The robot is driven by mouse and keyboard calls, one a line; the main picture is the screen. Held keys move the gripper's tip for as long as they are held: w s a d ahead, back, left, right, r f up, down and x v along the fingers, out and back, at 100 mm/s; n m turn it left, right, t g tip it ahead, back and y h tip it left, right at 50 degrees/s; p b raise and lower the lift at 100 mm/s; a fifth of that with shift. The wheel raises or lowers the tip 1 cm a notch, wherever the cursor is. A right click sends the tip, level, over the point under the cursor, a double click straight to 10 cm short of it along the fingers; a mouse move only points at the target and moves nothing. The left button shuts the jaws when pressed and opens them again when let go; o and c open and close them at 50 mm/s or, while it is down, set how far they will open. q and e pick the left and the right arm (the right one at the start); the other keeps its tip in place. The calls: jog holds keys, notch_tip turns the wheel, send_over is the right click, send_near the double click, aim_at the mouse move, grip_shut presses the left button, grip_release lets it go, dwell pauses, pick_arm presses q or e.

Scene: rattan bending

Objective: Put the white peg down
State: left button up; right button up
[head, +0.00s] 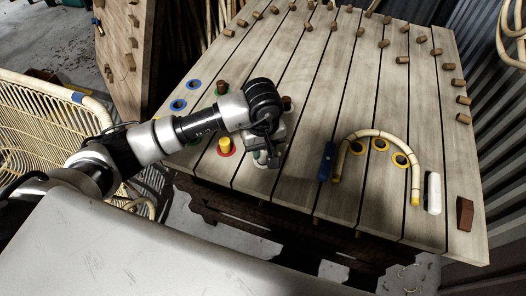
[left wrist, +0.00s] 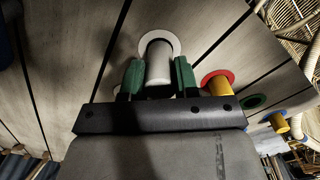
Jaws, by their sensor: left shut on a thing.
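My left gripper (head: 268,158) is over the near left part of the slatted wooden table (head: 320,110). In the left wrist view its two green fingers (left wrist: 158,68) are shut on the white peg (left wrist: 158,58), one on each side. The peg's far end lies over a white ring (left wrist: 174,40) on the boards. I cannot tell whether the peg is seated in a hole there or just above it. In the head view the gripper and arm mostly hide the peg. My right gripper is in neither view.
A yellow peg (head: 225,144) stands in a red ring just left of the gripper. Blue rings (head: 178,104) and a brown peg (head: 222,87) are nearby. A bent rattan arch (head: 385,135), a blue block (head: 327,162) and a white block (head: 433,193) are to the right. Several wooden pegs line the back.

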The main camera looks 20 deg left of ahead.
aim_at(263, 155)
pick_arm(q)
notch_tip(263, 155, down, 2)
jog(key=shift+f, duration=0.25)
jog(key=shift+f, duration=0.1)
jog(key=shift+f, duration=0.15)
jog(key=o, duration=0.9)
